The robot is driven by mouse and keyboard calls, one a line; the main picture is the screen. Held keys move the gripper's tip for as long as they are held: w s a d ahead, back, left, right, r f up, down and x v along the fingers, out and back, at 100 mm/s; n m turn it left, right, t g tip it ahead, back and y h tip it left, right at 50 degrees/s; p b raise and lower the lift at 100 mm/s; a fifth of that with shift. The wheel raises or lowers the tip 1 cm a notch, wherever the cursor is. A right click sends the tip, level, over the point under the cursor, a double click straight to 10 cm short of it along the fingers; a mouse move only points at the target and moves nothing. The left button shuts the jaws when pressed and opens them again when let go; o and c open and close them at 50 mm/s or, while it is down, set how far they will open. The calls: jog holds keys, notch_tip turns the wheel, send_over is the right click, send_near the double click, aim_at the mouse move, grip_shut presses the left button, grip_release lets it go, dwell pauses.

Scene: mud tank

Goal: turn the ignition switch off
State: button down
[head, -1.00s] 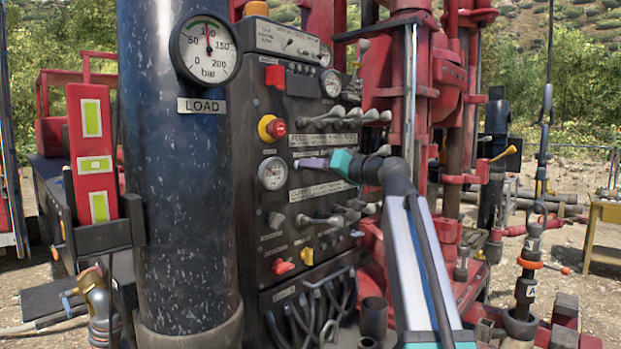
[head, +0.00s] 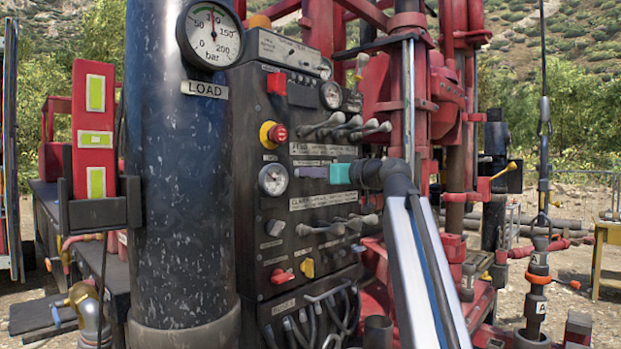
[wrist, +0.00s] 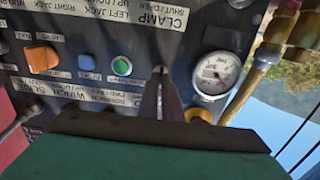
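My gripper (head: 302,172) points left across the front of the black control panel (head: 262,205), just right of a round white gauge. I cannot tell which control is the ignition switch, as the small labels are unreadable. The wrist view shows an orange knob (wrist: 41,56) and a green button (wrist: 122,66).
A red emergency stop in a yellow ring (head: 273,134) sits above the white gauge (head: 273,179). Rows of levers (head: 345,128) stick out above and below my gripper. A thick black column (head: 185,200) stands left of the panel. Red rig parts (head: 400,90) stand behind it.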

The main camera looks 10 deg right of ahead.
dwell(0.3)
jog(key=c, duration=2)
grip_release()
jog(key=shift+s+d, duration=0.1)
jog(key=shift+s, duration=0.05)
jog(key=v, duration=1.3)
jog(key=shift+s+d, duration=0.2)
jog(key=shift+s, duration=0.05)
